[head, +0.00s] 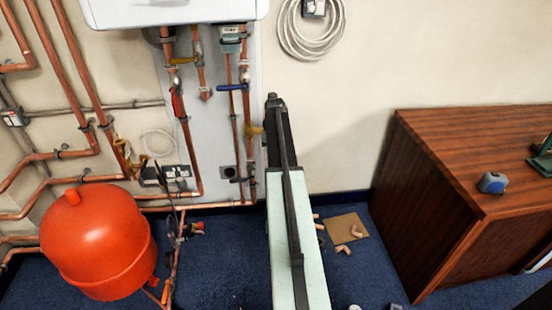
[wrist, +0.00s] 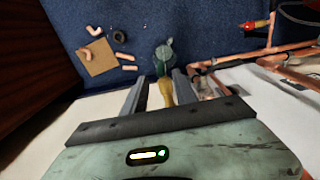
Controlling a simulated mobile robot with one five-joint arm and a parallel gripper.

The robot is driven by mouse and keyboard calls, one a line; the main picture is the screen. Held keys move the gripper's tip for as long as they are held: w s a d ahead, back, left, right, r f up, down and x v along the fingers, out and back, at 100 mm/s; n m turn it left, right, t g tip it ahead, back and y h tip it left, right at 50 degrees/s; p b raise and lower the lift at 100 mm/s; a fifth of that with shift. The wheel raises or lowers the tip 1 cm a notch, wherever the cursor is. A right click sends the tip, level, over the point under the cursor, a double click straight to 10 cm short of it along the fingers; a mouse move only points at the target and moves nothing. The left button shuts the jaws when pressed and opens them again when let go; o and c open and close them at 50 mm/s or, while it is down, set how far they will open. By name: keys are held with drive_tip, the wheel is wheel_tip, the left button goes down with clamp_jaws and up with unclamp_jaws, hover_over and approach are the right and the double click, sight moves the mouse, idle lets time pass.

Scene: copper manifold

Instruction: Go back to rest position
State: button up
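My gripper (wrist: 158,82) shows in the wrist view with its two grey fingers apart. A yellowish handle-like piece (wrist: 166,92) is between the fingers, close to the right one, with a gap on its left; I cannot tell if it touches. A grey-green part (wrist: 163,57) is just beyond it. In the head view my arm reaches up the middle toward the wall, and its dark end (head: 275,115) is beside the copper manifold (head: 248,120). A yellow valve handle (head: 255,131) is just left of the arm. The fingertips are hidden there.
A red tank (head: 97,243) stands at the lower left by copper pipes. A wooden cabinet (head: 435,225) with a blue tape measure (head: 492,183) on it is at the right. Copper fittings lie around a cardboard piece (head: 346,228) on the blue floor.

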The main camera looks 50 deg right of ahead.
drive_tip(key=w+a+n, duration=0.2)
drive_tip(key=w+a, duration=0.1)
drive_tip(key=a, duration=0.8)
drive_tip(key=w+a+n, duration=0.1)
drive_tip(key=w+a, duration=0.3)
drive_tip(key=a, duration=0.6)
drive_tip(key=w+a+n, duration=0.2)
drive_tip(key=w+a, duration=0.1)
drive_tip(key=a, duration=0.8)
drive_tip(key=s+a+n, duration=0.1)
drive_tip(key=s+a, duration=0.2)
drive_tip(key=a, duration=0.5)
drive_tip(key=s+a+n, duration=0.2)
drive_tip(key=a, duration=0.6)
drive_tip(key=s+a, duration=0.7)
drive_tip(key=s, duration=0.3)
wheel_tip(320, 180, up, 29)
drive_tip(key=p, duration=2.9)
drive_tip(key=shift+w+d, duration=0.2)
drive_tip(key=shift+w, duration=0.25)
